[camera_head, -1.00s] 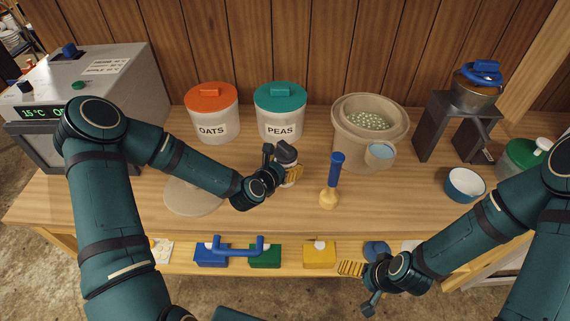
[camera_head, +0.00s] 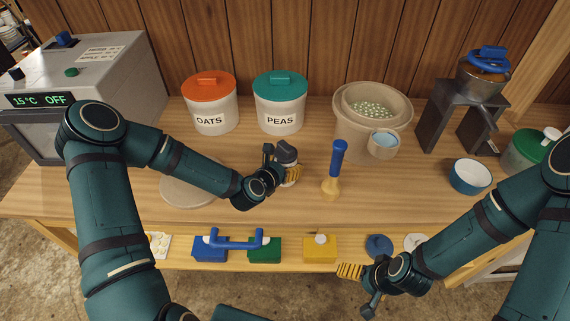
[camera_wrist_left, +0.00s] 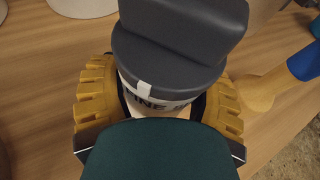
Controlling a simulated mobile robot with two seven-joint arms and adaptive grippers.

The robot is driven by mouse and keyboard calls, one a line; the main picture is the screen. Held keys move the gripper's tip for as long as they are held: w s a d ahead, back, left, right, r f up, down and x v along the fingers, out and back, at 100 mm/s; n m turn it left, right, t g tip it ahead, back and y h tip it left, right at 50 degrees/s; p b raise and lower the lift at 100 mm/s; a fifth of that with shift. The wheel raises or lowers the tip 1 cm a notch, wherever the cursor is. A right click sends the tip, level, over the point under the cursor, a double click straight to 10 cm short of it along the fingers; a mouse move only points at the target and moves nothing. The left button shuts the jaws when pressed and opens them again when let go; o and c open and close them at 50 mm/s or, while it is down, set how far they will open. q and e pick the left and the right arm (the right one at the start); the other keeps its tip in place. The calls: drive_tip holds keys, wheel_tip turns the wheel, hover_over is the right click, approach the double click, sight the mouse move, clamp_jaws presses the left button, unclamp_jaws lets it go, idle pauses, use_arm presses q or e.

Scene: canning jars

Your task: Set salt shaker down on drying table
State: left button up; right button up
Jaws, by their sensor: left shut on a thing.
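The salt shaker (camera_head: 287,154) has a dark grey cap and a pale body. My left gripper (camera_head: 291,174) is shut on it, with yellow fingers on both sides of the body. In the left wrist view the shaker (camera_wrist_left: 178,55) is upright between the fingers, with part of a label showing below the cap. Its base is hidden, so I cannot tell whether it touches the wooden table (camera_head: 240,205). My right gripper (camera_head: 349,271) is low, in front of the table's front edge; its finger gap is unclear.
A blue-handled tool (camera_head: 334,170) stands close to the right of the shaker. A round pale board (camera_head: 185,192) lies left. The OATS (camera_head: 210,102) and PEAS (camera_head: 279,102) canisters stand behind. A beige pot (camera_head: 345,145) and blue bowl (camera_head: 470,176) are farther right.

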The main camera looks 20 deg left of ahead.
use_arm(q)
drive_tip(key=shift+f+b, duration=0.35)
idle(0.3)
drive_tip(key=o, duration=1.3)
drive_tip(key=shift+o, duration=0.2)
drive_tip(key=v, duration=0.7)
drive_tip(key=shift+s, duration=0.25)
drive_tip(key=shift+a, duration=0.1)
